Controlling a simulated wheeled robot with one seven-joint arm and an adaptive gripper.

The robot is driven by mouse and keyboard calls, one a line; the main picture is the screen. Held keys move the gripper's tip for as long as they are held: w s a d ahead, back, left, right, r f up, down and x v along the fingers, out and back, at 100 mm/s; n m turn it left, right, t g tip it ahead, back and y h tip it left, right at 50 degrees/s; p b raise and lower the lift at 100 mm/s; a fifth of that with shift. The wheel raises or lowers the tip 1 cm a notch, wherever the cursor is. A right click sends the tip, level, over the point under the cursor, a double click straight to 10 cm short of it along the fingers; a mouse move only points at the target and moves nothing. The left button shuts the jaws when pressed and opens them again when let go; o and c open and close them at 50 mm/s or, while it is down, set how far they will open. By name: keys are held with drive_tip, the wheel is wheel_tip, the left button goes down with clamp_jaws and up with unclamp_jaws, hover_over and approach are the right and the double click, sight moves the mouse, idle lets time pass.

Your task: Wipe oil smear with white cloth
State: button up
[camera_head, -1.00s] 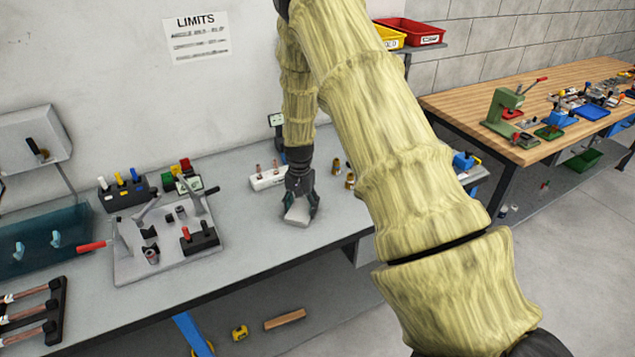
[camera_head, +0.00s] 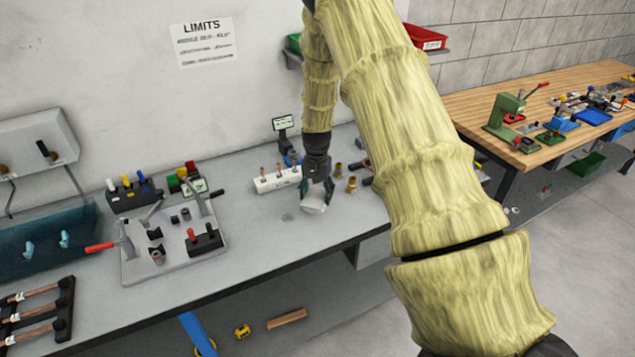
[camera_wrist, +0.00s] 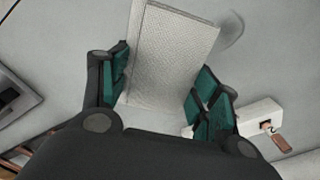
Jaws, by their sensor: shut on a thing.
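My gripper (camera_head: 318,190) is shut on the white cloth (camera_head: 314,204), low over the grey bench. In the wrist view the cloth (camera_wrist: 168,50) is a folded, textured pad held between the green-lined fingers of my gripper (camera_wrist: 163,80). A small dark grey patch, likely the oil smear (camera_head: 287,217), lies on the bench just left of the cloth. In the wrist view a faint grey curved mark (camera_wrist: 234,32) shows beside the cloth's upper right edge. I cannot tell whether the cloth touches the bench.
A white block with copper pieces (camera_head: 277,181) stands behind and left of my gripper. Brass fittings (camera_head: 351,184) stand close on its right. A grey fixture plate (camera_head: 170,250) with levers is farther left. The bench front between plate and cloth is clear.

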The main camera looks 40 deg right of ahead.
sight(317, 195)
drive_tip(key=shift+r+p, duration=0.8)
drive_tip(key=shift+r, duration=0.85)
drive_tip(key=shift+d+f, duration=0.1)
